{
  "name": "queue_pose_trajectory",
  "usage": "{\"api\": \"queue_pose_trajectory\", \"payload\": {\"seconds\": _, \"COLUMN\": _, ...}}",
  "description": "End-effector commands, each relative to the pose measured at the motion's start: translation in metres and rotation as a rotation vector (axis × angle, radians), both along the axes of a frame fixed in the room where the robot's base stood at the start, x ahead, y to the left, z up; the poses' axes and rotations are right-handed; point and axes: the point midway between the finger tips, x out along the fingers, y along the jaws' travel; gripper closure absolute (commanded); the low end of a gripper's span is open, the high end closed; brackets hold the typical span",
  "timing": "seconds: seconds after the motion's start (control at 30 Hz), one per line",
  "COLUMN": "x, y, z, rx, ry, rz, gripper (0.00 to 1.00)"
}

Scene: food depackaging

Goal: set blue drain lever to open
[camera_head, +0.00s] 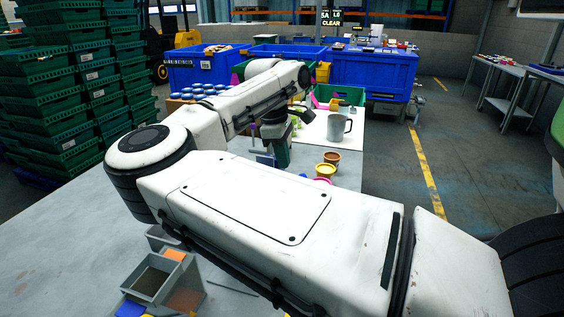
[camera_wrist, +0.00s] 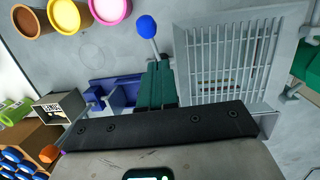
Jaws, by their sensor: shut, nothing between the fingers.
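The blue drain lever shows in the wrist view as a round blue knob (camera_wrist: 147,27) on a thin grey rod. The rod runs down toward a grey slatted drain grate (camera_wrist: 232,58) and meets the tips of my gripper. My gripper (camera_wrist: 160,66) has two dark green fingers shut together, with nothing between them. The fingertips overlap the lower end of the rod in the picture; I cannot tell whether they touch it. In the head view my gripper (camera_head: 281,158) points down at the table, and my arm hides much of the area around it. I cannot make out the lever there.
Brown (camera_wrist: 27,20), yellow (camera_wrist: 65,15) and pink (camera_wrist: 110,8) cups stand left of the lever. A blue holder (camera_wrist: 112,92) is beside the fingers. A grey mug (camera_head: 340,125) stands on the table. Blue bins (camera_head: 372,75) stand beyond it, with stacked green crates (camera_head: 75,90) at left.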

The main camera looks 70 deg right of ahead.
Motion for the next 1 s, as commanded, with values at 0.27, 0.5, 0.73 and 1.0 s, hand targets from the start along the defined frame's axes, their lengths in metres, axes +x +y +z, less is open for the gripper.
{"api": "queue_pose_trajectory", "payload": {"seconds": 0.27, "x": 0.002, "y": 0.002, "z": 0.038, "rx": -0.002, "ry": -0.003, "rz": 0.003, "gripper": 1.00}}
{"api": "queue_pose_trajectory", "payload": {"seconds": 0.5, "x": 0.002, "y": 0.005, "z": 0.076, "rx": -0.002, "ry": -0.002, "rz": 0.001, "gripper": 1.00}}
{"api": "queue_pose_trajectory", "payload": {"seconds": 0.73, "x": 0.002, "y": 0.006, "z": 0.095, "rx": -0.001, "ry": 0.000, "rz": 0.000, "gripper": 1.00}}
{"api": "queue_pose_trajectory", "payload": {"seconds": 1.0, "x": 0.002, "y": 0.007, "z": 0.097, "rx": -0.001, "ry": 0.000, "rz": 0.000, "gripper": 1.00}}
